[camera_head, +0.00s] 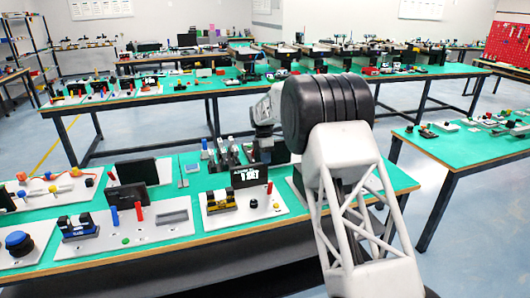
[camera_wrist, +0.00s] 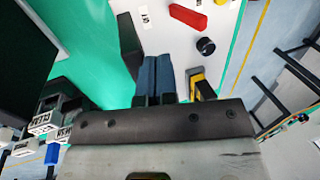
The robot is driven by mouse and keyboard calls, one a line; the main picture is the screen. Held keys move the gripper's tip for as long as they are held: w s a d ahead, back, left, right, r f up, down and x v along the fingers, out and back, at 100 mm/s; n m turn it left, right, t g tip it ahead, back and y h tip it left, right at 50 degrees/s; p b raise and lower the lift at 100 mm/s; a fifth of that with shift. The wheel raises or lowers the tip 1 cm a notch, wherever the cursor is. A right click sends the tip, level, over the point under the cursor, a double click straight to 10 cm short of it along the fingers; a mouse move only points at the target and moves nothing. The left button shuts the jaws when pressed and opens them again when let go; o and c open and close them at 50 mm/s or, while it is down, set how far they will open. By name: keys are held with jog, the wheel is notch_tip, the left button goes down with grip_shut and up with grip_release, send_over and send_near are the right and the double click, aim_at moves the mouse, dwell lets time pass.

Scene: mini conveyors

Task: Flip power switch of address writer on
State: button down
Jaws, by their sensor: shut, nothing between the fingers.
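The panel with a lit screen (camera_head: 249,177) showing white text, seemingly the address writer, stands at the right end of the near table. Its white base (camera_head: 236,217) carries a yellow and black device (camera_head: 221,202), a red upright lever-like part (camera_head: 269,187) and a black knob (camera_head: 253,204). In the wrist view a red part (camera_wrist: 187,18) and a black knob (camera_wrist: 206,46) lie beyond the fingertips, with part of the yellow device (camera_wrist: 203,82) at right. My gripper (camera_wrist: 163,58) is shut and empty, apart from the red part. Which part is the power switch is unclear.
Left of it are a panel with blue and red uprights (camera_head: 126,214) and a dark screen (camera_head: 126,198). Several small devices (camera_head: 224,154) stand behind, near my arm. Another green table (camera_head: 475,150) is at right, with open floor between.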

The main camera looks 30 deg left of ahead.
aim_at(270, 188)
jog(key=x, duration=0.4)
jog(key=shift+f, duration=0.1)
jog(key=shift+s+d+f, duration=0.25)
jog(key=shift+s+d, duration=0.2)
jog(key=shift+s+d+f, duration=0.2)
jog(key=shift+s+d, duration=0.25)
jog(key=shift+s+d+f, duration=0.25)
jog(key=shift+s+d, duration=0.25)
jog(key=shift+s+d, duration=0.1)
jog(key=shift+s+d, duration=0.2)
jog(key=shift+s+d+t+y, duration=0.25)
jog(key=shift+t+y, duration=0.05)
jog(key=shift+s+d, duration=0.25)
jog(key=shift+w+a+f, duration=0.1)
jog(key=shift+w+a, duration=0.05)
